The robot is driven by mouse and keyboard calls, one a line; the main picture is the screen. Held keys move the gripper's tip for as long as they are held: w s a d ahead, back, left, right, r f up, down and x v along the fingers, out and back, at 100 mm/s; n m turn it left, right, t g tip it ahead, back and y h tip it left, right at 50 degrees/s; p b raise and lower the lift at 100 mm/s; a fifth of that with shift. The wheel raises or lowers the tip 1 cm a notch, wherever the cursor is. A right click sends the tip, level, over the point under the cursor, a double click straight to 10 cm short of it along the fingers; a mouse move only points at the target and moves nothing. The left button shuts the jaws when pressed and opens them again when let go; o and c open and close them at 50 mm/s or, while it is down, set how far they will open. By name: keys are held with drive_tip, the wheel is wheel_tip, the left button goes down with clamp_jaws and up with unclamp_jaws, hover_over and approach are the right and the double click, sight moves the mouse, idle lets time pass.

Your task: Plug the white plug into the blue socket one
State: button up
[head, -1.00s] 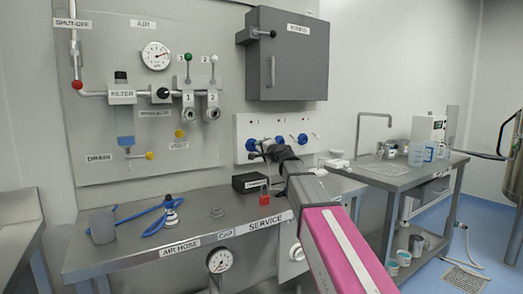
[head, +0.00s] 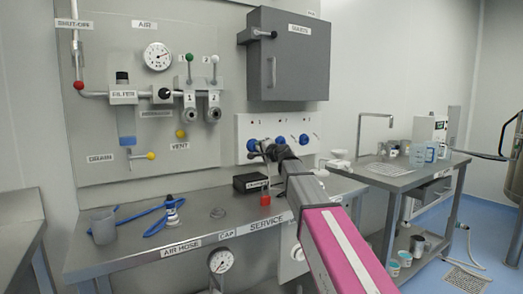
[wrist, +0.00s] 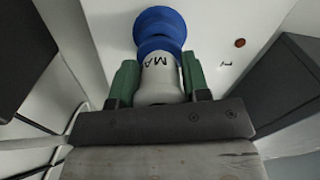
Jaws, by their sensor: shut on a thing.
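The white plug (wrist: 160,80), with dark lettering on it, is between the green fingers of my gripper (wrist: 158,78) in the wrist view. My gripper is shut on it. The plug's far end meets the blue socket (wrist: 158,28) on the white panel, roughly in line with it. I cannot tell how deep it sits. In the head view my gripper (head: 264,150) is at the leftmost blue socket (head: 252,145), under the mark 1. The plug is hard to make out there behind my gripper.
Two more blue sockets (head: 281,142) (head: 304,139) are to the right on the white panel (head: 318,128). A grey cabinet (head: 288,60) hangs above.

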drive_tip(key=shift+x, duration=1.05)
idle(0.4)
drive_tip(key=o, duration=1.2)
drive_tip(key=shift+s+d, duration=0.1)
drive_tip(key=v, duration=1)
drive_tip(key=shift+s+d, duration=0.15)
drive_tip(key=shift+s, duration=0.1)
